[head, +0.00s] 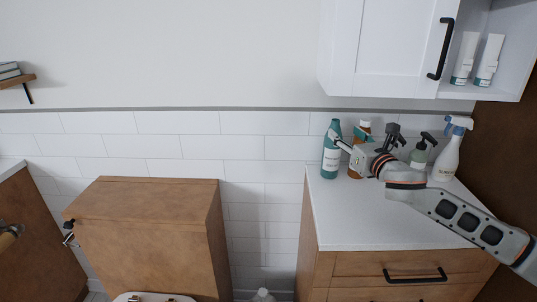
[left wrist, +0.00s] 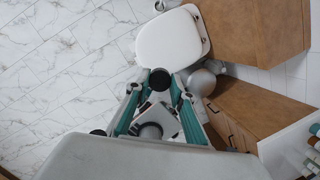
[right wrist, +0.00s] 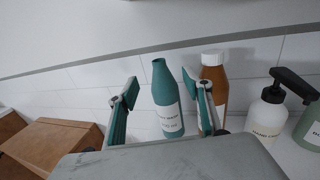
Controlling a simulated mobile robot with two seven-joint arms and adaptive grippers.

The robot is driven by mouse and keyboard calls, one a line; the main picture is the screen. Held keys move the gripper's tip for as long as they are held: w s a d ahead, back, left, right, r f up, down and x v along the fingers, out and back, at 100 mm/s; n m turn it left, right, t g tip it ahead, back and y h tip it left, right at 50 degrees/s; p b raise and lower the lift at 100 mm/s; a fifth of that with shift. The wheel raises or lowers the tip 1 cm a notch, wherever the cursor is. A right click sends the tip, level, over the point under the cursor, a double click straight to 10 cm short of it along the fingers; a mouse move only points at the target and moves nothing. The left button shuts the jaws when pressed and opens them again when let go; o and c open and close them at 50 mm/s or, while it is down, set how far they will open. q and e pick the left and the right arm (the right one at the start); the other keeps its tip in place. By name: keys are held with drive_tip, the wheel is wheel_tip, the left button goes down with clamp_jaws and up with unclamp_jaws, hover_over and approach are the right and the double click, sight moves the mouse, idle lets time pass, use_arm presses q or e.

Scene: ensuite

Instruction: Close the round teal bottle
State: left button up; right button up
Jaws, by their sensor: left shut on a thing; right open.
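The round teal bottle (head: 332,160) with a white label stands upright at the counter's left back. In the right wrist view the teal bottle (right wrist: 167,97) shows a bare, narrow neck with no cap on it. My right gripper (head: 350,139) is open, close to the bottle. In the right wrist view its fingers (right wrist: 166,94) appear on both sides of the bottle, with gaps; how deep the bottle sits between them is unclear. My left gripper (left wrist: 159,86) is shut on a dark round cap (left wrist: 160,78), low near the toilet; I cannot find it in the head view.
A brown bottle (right wrist: 215,72) with a white cap stands right beside the teal one. Pump bottles (right wrist: 268,112) and a spray bottle (head: 448,155) are farther right. The white counter's (head: 345,220) front is clear. A wall cabinet (head: 385,50) hangs above. A toilet (left wrist: 172,40) is below.

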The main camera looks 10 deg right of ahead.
sight(337, 151)
wheel_tip(337, 151, down, 8)
drive_tip(key=shift+f+b, duration=0.1)
drive_tip(key=shift+b, duration=1.05)
use_arm(q)
drive_tip(key=shift+x, duration=1.8)
use_arm(e)
drive_tip(key=shift+w+r, duration=0.2)
drive_tip(key=shift+w, duration=0.65)
use_arm(q)
drive_tip(key=shift+s+d, duration=0.1)
drive_tip(key=shift+s, duration=0.1)
use_arm(e)
drive_tip(key=shift+w, duration=0.15)
drive_tip(key=w, duration=0.5)
drive_tip(key=shift+w+b, duration=0.3)
drive_tip(key=shift+b, duration=0.1)
use_arm(q)
drive_tip(key=shift+w+f, duration=0.1)
drive_tip(key=shift+f, duration=0.55)
use_arm(e)
drive_tip(key=c, duration=1.3)
drive_tip(key=shift+r, duration=0.1)
